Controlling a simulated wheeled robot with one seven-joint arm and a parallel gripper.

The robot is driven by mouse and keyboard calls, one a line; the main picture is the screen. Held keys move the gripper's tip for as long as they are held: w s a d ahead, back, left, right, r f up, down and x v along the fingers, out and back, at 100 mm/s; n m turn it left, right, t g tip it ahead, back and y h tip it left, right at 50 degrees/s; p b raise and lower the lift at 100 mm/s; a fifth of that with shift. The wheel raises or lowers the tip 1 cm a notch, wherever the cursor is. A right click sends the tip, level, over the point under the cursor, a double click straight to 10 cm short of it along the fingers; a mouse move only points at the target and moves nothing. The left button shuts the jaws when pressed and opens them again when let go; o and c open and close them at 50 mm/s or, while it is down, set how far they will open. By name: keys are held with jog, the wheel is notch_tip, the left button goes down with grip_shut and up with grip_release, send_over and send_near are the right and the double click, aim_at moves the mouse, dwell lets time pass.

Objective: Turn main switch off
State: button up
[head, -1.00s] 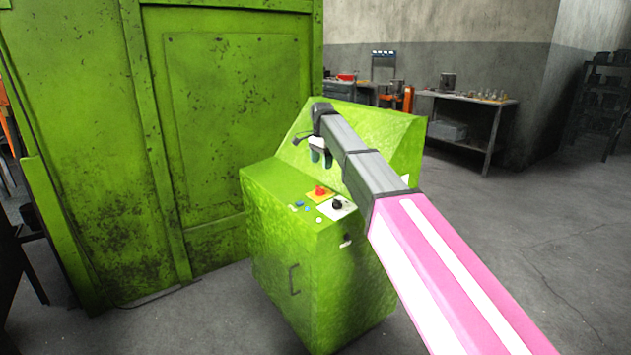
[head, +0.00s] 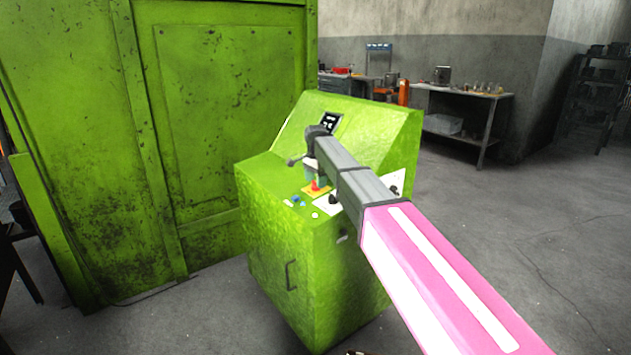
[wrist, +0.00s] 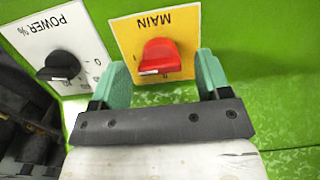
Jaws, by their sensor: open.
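The main switch is a red rotary knob (wrist: 160,56) on a yellow plate marked MAIN (wrist: 186,22), with its white pointer mark toward the plate's "I" side in the wrist view. In the head view the red knob (head: 315,186) sits on top of the green control cabinet (head: 290,262). My gripper (wrist: 158,76) is open, its two green fingers on either side of the red knob in the wrist view. I cannot tell whether either finger touches it. In the head view my arm partly covers the panel.
A black POWER % knob (wrist: 62,66) on a white plate is beside the MAIN plate. Small blue and white buttons (head: 298,201) are near the red knob. The cabinet's sloped back panel (head: 385,130) rises behind my gripper. A large green press housing (head: 215,120) stands at the left.

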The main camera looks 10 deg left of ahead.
jog(key=shift+f, duration=0.15)
jog(key=c, duration=0.9)
jog(key=shift+n, duration=0.5)
jog(key=n, duration=0.3)
jog(key=shift+n+h, duration=0.3)
jog(key=shift+n, duration=0.1)
jog(key=n, duration=0.4)
jog(key=shift+a+n+h, duration=0.1)
jog(key=shift+n+h, duration=0.2)
jog(key=shift+h, duration=0.1)
jog(key=n, duration=0.4)
jog(key=shift+h, duration=0.3)
jog(key=n, duration=0.4)
jog(key=shift+a+h, duration=0.1)
jog(key=shift+h, duration=0.2)
jog(key=shift+n, duration=0.4)
